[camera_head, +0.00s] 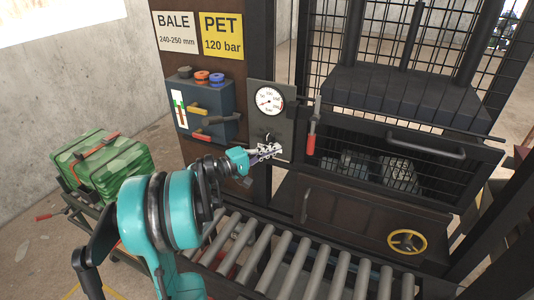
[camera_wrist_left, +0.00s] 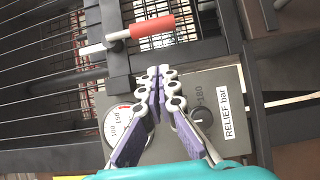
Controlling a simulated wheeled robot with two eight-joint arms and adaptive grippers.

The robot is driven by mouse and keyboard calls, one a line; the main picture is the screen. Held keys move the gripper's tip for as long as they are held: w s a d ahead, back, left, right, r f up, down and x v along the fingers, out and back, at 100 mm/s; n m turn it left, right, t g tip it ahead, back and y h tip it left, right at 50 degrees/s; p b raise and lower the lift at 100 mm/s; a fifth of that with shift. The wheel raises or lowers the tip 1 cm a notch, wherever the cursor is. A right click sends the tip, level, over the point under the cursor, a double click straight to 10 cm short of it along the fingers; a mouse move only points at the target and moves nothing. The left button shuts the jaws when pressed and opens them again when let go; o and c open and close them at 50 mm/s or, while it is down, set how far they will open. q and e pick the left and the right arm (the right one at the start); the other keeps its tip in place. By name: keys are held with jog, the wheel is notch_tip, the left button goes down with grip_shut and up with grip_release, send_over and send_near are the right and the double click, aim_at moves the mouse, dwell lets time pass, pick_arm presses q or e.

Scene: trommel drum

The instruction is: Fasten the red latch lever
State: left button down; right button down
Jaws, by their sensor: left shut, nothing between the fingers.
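The red latch lever (camera_head: 312,144) hangs by a grey shank at the left edge of the press door, handle pointing down in the head view. In the left wrist view its red handle (camera_wrist_left: 153,27) lies sideways just beyond my fingertips. My left gripper (camera_head: 276,149) is shut and empty, to the left of the handle and near its height. In the left wrist view the gripper's fingertips (camera_wrist_left: 159,71) meet over the gauge panel, apart from the handle in the picture. The exact depth gap is unclear. My right gripper is not in view.
A pressure gauge (camera_head: 269,101) and relief knob (camera_wrist_left: 197,113) sit on the panel beside the lever. The mesh door (camera_head: 458,187) has a black bar handle (camera_head: 425,146). A roller conveyor (camera_head: 290,262) runs below. A control box (camera_head: 212,108) with levers stands left.

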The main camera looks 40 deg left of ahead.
aim_at(313, 135)
pick_arm(q)
jog(key=w+d, duration=0.5)
jog(key=w, duration=0.1)
jog(key=shift+w+d+b, duration=0.15)
jog(key=shift+w+b, duration=0.05)
jog(key=shift+b, duration=0.25)
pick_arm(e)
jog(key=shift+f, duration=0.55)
pick_arm(q)
jog(key=shift+f, duration=0.1)
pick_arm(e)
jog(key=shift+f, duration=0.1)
pick_arm(q)
jog(key=shift+d+f+n+b, duration=0.1)
jog(key=shift+d+n+b, duration=0.25)
jog(key=shift+b, duration=0.2)
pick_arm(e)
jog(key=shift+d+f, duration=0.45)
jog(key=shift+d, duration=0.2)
